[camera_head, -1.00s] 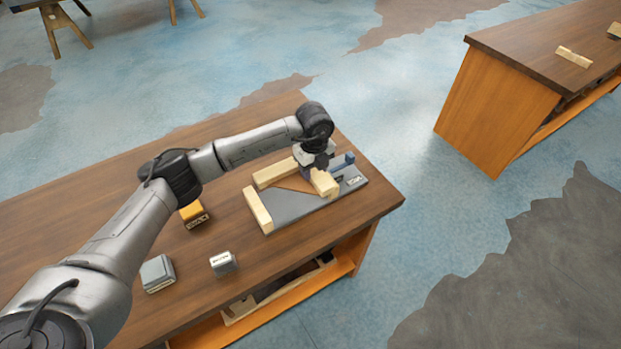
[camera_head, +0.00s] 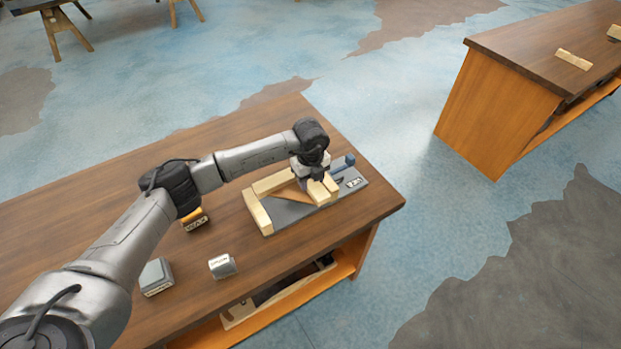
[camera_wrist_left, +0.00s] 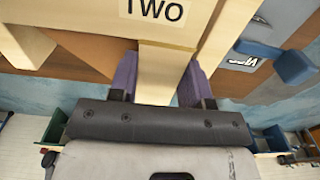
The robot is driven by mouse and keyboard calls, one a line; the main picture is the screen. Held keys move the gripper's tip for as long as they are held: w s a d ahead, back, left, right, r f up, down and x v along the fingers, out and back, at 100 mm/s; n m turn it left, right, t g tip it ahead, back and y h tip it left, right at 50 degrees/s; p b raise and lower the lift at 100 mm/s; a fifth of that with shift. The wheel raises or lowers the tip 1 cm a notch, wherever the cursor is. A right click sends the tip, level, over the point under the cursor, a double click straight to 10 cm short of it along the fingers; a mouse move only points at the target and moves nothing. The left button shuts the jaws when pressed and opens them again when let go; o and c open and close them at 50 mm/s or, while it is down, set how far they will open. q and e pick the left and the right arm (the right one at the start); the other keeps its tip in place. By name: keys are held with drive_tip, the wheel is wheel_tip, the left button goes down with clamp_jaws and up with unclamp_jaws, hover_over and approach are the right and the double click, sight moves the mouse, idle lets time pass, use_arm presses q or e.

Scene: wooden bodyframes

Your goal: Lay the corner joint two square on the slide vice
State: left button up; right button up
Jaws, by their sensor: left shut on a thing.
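Corner joint two is a pale wooden piece labelled TWO; it fills the top of the left wrist view (camera_wrist_left: 165,45) and shows under my gripper in the head view (camera_head: 323,195). My left gripper (camera_head: 314,180) is shut on one wooden arm of it, with a purple finger on each side in the wrist view (camera_wrist_left: 158,82). The slide vice is a grey plate (camera_head: 291,212) with pale wooden bars along its left and back sides and a blue part (camera_head: 344,162) at the right. The joint is low over the plate's right half; I cannot tell whether it touches. My right gripper is not in view.
The vice sits near the right end of the brown workbench (camera_head: 110,165). A yellow-orange block (camera_head: 195,222), a grey box (camera_head: 156,277) and a small light block (camera_head: 222,266) stand left of it. Another bench (camera_head: 500,105) stands at the right, across open floor.

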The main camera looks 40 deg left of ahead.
use_arm(q)
drive_tip(key=shift+f, duration=0.55)
drive_tip(key=o, duration=1.1)
drive_tip(key=shift+o, duration=0.2)
drive_tip(key=shift+r, duration=0.1)
wheel_tip(320, 180, up, 13)
drive_tip(key=p, duration=0.1)
drive_tip(key=shift+p, duration=0.4)
